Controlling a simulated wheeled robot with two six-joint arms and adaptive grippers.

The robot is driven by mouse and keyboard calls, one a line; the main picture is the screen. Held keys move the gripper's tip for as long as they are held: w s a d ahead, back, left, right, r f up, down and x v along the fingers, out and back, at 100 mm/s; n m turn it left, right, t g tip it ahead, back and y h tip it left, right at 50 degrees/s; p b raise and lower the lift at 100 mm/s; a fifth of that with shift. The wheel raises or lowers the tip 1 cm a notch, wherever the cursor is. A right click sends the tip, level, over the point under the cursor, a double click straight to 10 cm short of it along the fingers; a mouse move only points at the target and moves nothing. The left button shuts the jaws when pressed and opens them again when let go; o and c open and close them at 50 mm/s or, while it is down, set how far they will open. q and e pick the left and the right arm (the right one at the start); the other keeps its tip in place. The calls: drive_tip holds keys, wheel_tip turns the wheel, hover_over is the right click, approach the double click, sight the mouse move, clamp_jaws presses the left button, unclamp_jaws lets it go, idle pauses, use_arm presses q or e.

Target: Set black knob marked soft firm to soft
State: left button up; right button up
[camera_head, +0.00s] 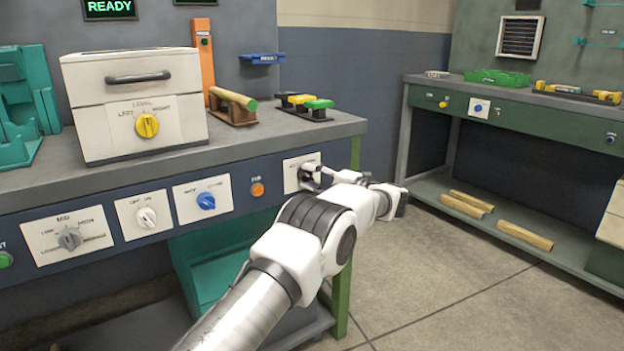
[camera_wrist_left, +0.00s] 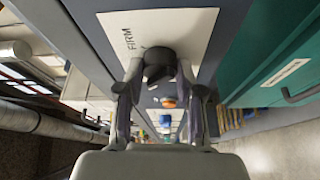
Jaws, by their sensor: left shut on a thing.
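The black knob (camera_wrist_left: 158,58) sits on a white plate (camera_wrist_left: 185,25) in the left wrist view, where the word FIRM can be read; the pointer's setting is hard to tell. My left gripper (camera_wrist_left: 160,80) is shut on the knob, one finger on each side of it. In the head view the same white plate (camera_head: 296,165) is at the right end of the bench's blue front panel. There my left gripper (camera_head: 312,180) reaches it and hides the knob. My right gripper is not in view.
On the same panel are an orange button (camera_head: 257,188), a blue knob (camera_head: 206,201), a white knob (camera_head: 146,217) and a grey knob (camera_head: 69,239). A white box with a yellow knob (camera_head: 147,126) stands on the bench top. Open floor (camera_head: 450,290) lies to the right.

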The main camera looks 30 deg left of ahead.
use_arm(q)
drive_tip(key=o, duration=1.1)
drive_tip(key=shift+a, duration=0.1)
drive_tip(key=shift+o, duration=0.2)
drive_tip(key=d, duration=1.2)
drive_tip(key=shift+f, duration=0.25)
